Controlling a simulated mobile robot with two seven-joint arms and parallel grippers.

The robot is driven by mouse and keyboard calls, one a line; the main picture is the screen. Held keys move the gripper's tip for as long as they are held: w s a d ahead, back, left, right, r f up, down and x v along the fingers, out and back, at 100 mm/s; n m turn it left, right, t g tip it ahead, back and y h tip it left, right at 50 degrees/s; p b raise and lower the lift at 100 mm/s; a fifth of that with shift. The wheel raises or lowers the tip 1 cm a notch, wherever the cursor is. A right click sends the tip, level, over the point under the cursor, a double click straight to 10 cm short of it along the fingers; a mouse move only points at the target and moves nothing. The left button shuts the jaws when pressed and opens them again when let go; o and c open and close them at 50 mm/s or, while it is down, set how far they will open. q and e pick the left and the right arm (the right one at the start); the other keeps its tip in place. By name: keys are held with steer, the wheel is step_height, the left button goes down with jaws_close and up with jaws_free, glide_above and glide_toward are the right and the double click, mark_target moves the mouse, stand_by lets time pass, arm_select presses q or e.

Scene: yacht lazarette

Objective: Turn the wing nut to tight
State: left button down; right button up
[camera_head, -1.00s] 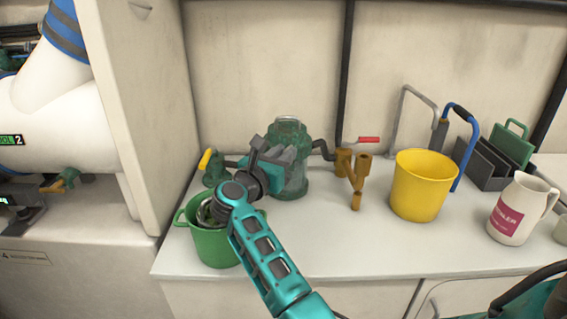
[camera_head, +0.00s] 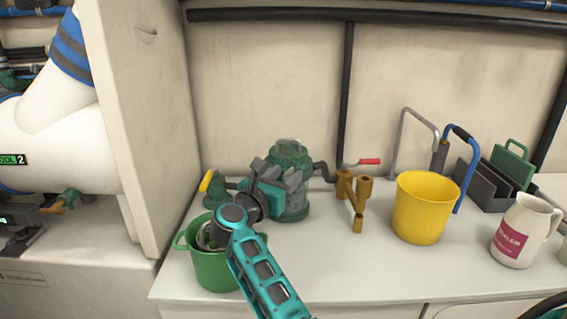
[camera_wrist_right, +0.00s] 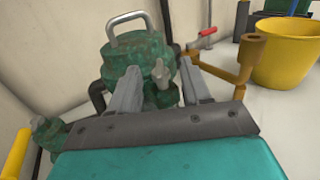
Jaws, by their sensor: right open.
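A weathered green strainer body (camera_head: 290,155) with a metal bail handle on its lid stands on the white counter. It also shows in the wrist view (camera_wrist_right: 135,48). A small pale grey wing nut (camera_wrist_right: 160,72) appears on its near side in the wrist view. My right gripper (camera_head: 279,180) is in front of the strainer and hides part of it. In the wrist view its two grey fingers (camera_wrist_right: 158,75) are open, one on each side of the wing nut. I cannot tell whether either finger touches it. My left gripper is not in view.
A green bucket (camera_head: 213,272) stands below my right wrist. A yellow-handled valve (camera_head: 205,182) is left of the strainer. A brown pipe fitting (camera_head: 357,200) with a red lever (camera_head: 369,161) and a yellow bucket (camera_head: 421,215) stand to the right. The front middle counter is clear.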

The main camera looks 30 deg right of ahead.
step_height(320, 180, up, 20)
steer(key=p, duration=0.3)
steer(key=shift+p, duration=0.35)
steer(key=shift+o, duration=0.5)
